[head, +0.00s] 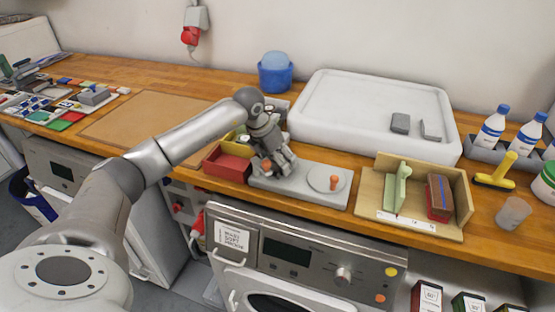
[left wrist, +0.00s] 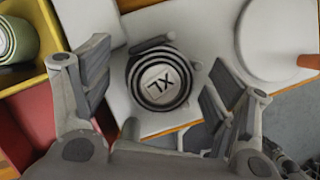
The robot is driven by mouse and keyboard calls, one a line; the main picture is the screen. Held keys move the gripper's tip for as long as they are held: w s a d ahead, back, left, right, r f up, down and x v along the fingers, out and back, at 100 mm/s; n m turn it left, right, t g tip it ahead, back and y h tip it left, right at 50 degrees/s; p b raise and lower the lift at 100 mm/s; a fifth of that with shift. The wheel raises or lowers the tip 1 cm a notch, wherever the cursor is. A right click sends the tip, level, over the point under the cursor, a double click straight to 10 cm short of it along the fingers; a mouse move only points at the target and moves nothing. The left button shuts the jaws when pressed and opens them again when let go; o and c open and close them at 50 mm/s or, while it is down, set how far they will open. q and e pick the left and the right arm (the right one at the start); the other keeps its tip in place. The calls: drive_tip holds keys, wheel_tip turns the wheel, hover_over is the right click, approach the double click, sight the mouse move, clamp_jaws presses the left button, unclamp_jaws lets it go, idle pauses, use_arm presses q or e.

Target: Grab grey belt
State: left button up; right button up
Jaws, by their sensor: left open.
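A rolled grey belt (left wrist: 160,80), coiled in dark and light rings with an "XL" label on its top, sits on a pale grey board in the left wrist view. My left gripper (left wrist: 155,95) is open above it, with one finger on each side of the roll and visible gaps between. In the head view my left gripper (head: 274,168) points down over the left part of the grey board (head: 300,190) and hides the belt there. My right gripper is not in view.
A red bin (head: 228,166) and a yellow bin stand just left of the gripper; the yellow one holds a green roll (left wrist: 15,40). A round plate (head: 322,178) with an orange knob is to the right. A white tray (head: 350,85) lies behind.

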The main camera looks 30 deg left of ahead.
use_arm(q)
drive_tip(key=shift+r, duration=0.1)
drive_tip(key=c, duration=1.2)
